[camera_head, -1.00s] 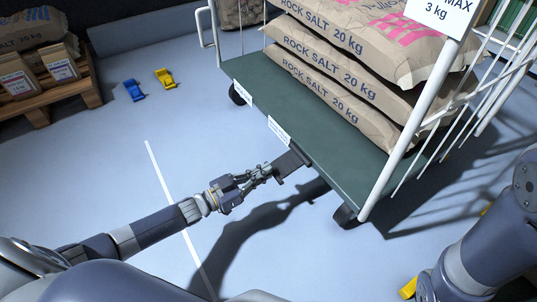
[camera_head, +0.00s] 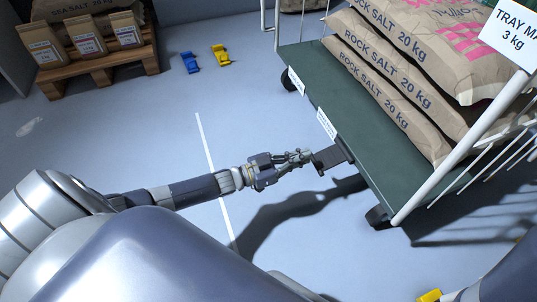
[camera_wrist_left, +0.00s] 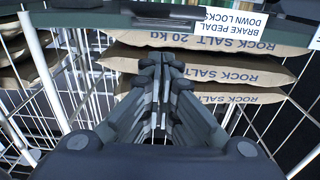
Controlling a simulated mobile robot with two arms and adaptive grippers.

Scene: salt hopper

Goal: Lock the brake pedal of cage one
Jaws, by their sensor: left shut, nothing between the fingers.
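The cage is a roll cage with a green deck (camera_head: 365,150) and white bars, loaded with rock salt sacks (camera_head: 405,85). Its brake pedal (camera_head: 328,158) is a dark plate sticking out from the near edge of the deck, just below a white label (camera_head: 326,125). In the left wrist view the label (camera_wrist_left: 238,28) reads "BRAKE PEDAL DOWN LOCKS", upside down. My left gripper (camera_head: 306,156) is shut and empty, its tips close beside the pedal's outer end. I cannot tell whether they touch. The shut fingers (camera_wrist_left: 160,62) fill the middle of the wrist view. My right gripper is out of view.
A dark caster (camera_head: 377,217) stands under the cage's near corner. A wooden pallet (camera_head: 100,72) with paper bags is at the upper left. A blue object (camera_head: 190,63) and a yellow one (camera_head: 222,55) lie on the floor. Floor around my left arm is clear.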

